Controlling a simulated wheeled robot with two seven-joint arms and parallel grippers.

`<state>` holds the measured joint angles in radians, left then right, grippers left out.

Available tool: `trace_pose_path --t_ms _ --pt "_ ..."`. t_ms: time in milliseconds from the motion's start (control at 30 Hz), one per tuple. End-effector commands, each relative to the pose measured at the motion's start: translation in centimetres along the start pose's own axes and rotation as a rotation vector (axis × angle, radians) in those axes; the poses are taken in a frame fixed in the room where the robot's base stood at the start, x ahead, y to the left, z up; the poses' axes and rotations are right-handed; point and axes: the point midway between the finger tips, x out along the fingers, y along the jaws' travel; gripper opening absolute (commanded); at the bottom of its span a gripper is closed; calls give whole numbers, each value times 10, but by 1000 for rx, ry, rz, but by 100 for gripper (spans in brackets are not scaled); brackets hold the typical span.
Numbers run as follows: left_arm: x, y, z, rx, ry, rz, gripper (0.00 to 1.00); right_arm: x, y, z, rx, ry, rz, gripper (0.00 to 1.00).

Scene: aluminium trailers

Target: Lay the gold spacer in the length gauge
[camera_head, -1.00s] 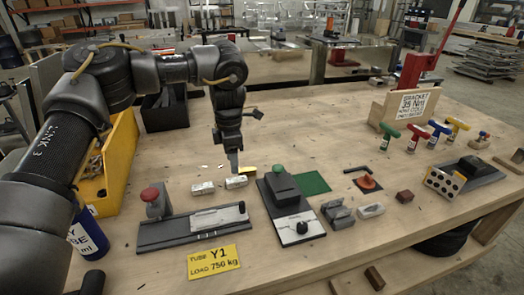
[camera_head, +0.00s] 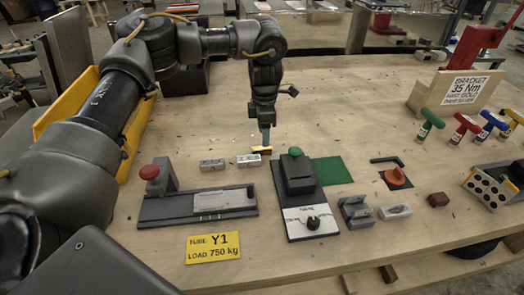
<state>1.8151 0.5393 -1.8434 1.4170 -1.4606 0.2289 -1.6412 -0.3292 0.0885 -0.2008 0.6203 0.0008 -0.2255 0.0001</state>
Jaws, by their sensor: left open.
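The gold spacer (camera_head: 261,150) is a small yellow block lying on the bench, behind the fixtures. My left gripper (camera_head: 265,143) points straight down at it, with its fingertips right above or beside the block. The fingers are open, though they look narrow from here, and I cannot tell if they touch it. A long dark fixture with a red knob and a pale plate on its bed (camera_head: 160,208) stands at front left, and may be the length gauge. My right gripper is not in view.
Two pale metal blocks (camera_head: 212,165) (camera_head: 249,160) lie close by the spacer. A green mat (camera_head: 332,170), a grey vise-like part (camera_head: 355,212) and an orange piece (camera_head: 396,178) lie to the right. A yellow bin (camera_head: 140,140) stands left. The bench behind the spacer is clear.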

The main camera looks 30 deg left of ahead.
Motion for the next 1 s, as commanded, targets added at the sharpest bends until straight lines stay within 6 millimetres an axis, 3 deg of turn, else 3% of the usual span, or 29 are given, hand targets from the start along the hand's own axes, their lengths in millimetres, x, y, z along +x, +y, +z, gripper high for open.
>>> trace_pose_path --t_ms 167,300,567,767,1000 --pt "6 2 -1 -6 1 -1 48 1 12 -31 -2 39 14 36" --pt "24 0 -2 -6 3 -4 48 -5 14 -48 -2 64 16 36" --pt "52 0 -2 -7 1 -1 48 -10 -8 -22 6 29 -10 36" --pt "53 0 -2 -8 0 0 48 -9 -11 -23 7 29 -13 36" --pt "53 0 -2 -8 0 0 21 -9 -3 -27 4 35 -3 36"
